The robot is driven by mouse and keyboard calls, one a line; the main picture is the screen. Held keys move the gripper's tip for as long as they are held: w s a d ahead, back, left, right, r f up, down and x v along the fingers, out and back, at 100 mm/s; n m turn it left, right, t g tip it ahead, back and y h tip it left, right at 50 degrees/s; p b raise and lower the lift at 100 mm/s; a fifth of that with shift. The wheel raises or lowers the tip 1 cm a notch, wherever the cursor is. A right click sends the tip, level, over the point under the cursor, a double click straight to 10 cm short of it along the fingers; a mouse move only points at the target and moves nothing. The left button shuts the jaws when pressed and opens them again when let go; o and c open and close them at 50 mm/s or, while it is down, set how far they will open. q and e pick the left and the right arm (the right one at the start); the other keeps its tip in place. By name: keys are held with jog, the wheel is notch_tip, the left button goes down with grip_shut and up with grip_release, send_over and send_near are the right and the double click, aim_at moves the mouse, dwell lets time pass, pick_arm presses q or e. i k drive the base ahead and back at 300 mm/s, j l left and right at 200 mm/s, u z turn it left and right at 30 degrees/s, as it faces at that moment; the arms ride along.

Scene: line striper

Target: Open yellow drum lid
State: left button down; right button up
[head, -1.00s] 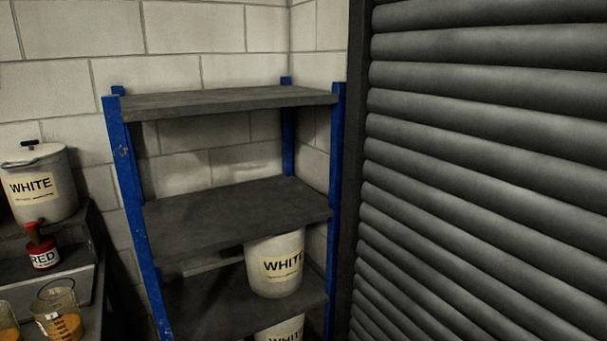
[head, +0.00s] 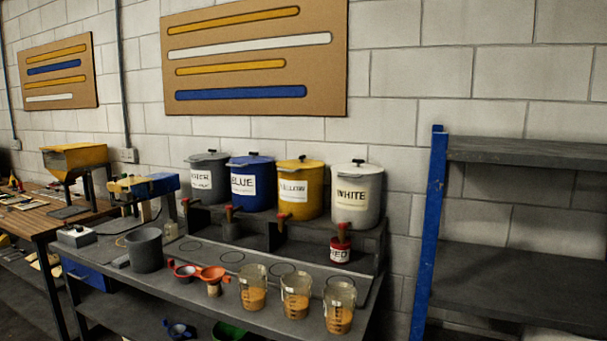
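The yellow drum (head: 298,195) stands on a raised ledge at the back of the grey bench, between the blue drum (head: 251,190) and the white drum (head: 356,200). Its yellow lid (head: 300,162) sits on top and looks closed, with a small dark handle on it. The label on its front is partly readable. Neither of my grippers is in the head view.
A dark grey drum (head: 207,178) stands left of the blue one. A blue-framed shelf (head: 430,235) stands at right.

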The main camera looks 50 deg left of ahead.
aim_at(291, 166)
jog(key=u, duration=1.75)
